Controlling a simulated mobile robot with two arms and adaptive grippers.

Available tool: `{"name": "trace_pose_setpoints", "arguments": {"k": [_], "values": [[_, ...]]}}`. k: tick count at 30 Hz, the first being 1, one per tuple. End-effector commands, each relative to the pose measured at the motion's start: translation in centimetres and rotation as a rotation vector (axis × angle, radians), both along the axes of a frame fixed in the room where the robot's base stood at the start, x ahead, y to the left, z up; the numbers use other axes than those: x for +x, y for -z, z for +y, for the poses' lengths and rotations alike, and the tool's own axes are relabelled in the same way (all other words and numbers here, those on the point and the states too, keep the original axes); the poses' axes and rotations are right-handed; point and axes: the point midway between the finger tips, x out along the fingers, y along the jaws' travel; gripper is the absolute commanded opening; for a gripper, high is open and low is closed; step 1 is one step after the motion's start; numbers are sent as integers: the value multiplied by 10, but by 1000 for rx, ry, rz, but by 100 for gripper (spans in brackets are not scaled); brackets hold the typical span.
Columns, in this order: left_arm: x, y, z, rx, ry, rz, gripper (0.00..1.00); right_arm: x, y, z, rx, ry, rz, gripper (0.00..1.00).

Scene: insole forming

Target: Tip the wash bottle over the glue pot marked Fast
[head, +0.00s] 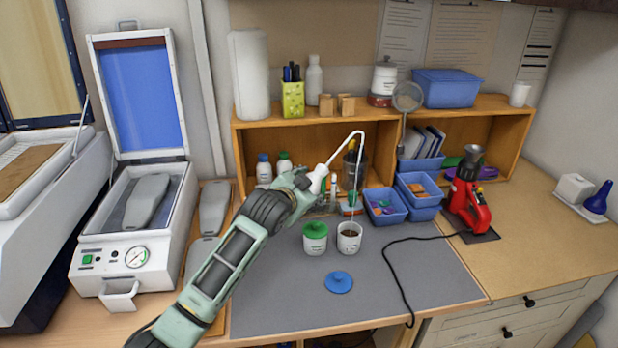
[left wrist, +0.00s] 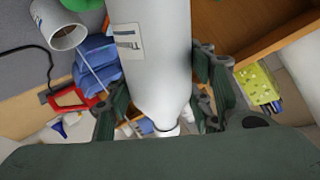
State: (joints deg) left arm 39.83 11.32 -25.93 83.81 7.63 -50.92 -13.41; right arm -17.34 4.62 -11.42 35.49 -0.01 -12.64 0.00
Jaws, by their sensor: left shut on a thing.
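My left gripper (head: 310,183) is shut on the white wash bottle, whose labelled body (left wrist: 158,60) fills the middle of the left wrist view. In the head view my gripper hides most of the body. The white cap and bent spout (head: 345,146) show, leaning right, with the spout's end hanging above and behind the open pot. The open white glue pot (head: 349,243) holds something brown; it also shows in the left wrist view (left wrist: 62,36). Left of it stands a glue pot with a green lid (head: 315,240). Their label text is too small to read. My right gripper is out of view.
A blue lid (head: 338,282) lies on the grey mat (head: 420,270) in front of the pots. Blue bins (head: 386,207), a dark pen cup (head: 353,170) and a red tool (head: 468,203) with a black cable stand behind and right.

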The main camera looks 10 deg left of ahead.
Motion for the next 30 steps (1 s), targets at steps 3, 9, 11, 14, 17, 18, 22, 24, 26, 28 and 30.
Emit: {"name": "trace_pose_setpoints", "arguments": {"k": [3, 9, 11, 14, 17, 18, 22, 24, 26, 28, 30], "values": [[0, -9, 1, 52, 1, 16, 4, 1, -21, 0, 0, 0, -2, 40], [-1, -9, 4, 148, 1, 54, 4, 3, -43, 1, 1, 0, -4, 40], [-1, -9, 4, 180, 1, 66, 4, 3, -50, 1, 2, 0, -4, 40], [-2, -8, 6, 228, 1, 86, 4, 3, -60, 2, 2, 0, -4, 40], [-2, -6, 7, 271, 1, 103, 4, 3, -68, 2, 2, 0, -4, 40], [-2, -6, 7, 286, 1, 109, 4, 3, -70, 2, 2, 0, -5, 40], [-3, -4, 8, 323, 1, 123, 4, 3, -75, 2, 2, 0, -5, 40], [-3, -3, 8, 334, 1, 127, 4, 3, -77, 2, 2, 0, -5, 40], [-3, -3, 8, 338, 1, 129, 4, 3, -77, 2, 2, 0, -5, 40], [-3, -2, 9, 341, 1, 130, 4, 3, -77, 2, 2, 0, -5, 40], [-3, -2, 9, 341, 1, 130, 4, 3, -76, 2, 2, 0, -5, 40]]}}
